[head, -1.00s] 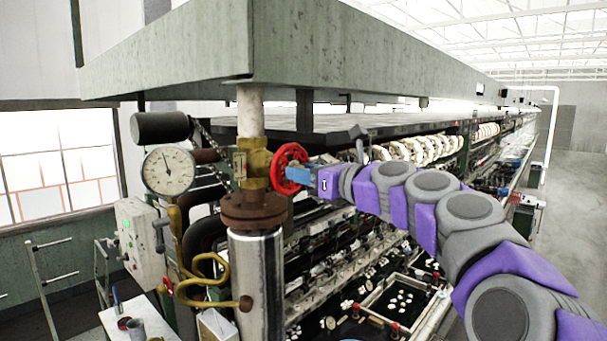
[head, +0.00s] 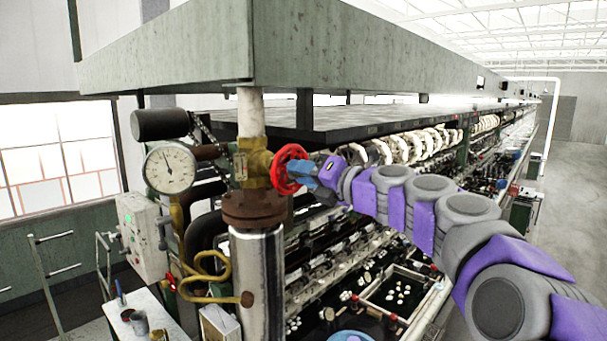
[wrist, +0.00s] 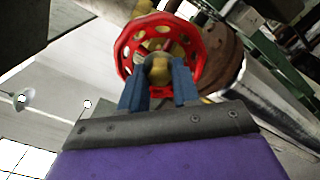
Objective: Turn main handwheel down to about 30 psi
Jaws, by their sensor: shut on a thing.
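The red main handwheel (head: 289,168) sits on the right side of a brass valve (head: 255,163) on the vertical pipe. My gripper (head: 296,172) reaches it from the right and is shut on it. In the wrist view the blue fingers (wrist: 160,88) are at the near rim and hub of the red wheel (wrist: 188,42), and the exact grip point is partly hidden. The round white pressure gauge (head: 170,168) is left of the valve. Its dark needle points up and slightly left; the numbers are too small to read.
A rusty flange (head: 254,210) and shiny pipe (head: 257,280) stand below the valve. A long grey-green overhead beam (head: 165,60) runs above. Reeling machinery with trays (head: 395,295) lies below my arm. A grey control box (head: 140,235) is at left. Open floor lies at right.

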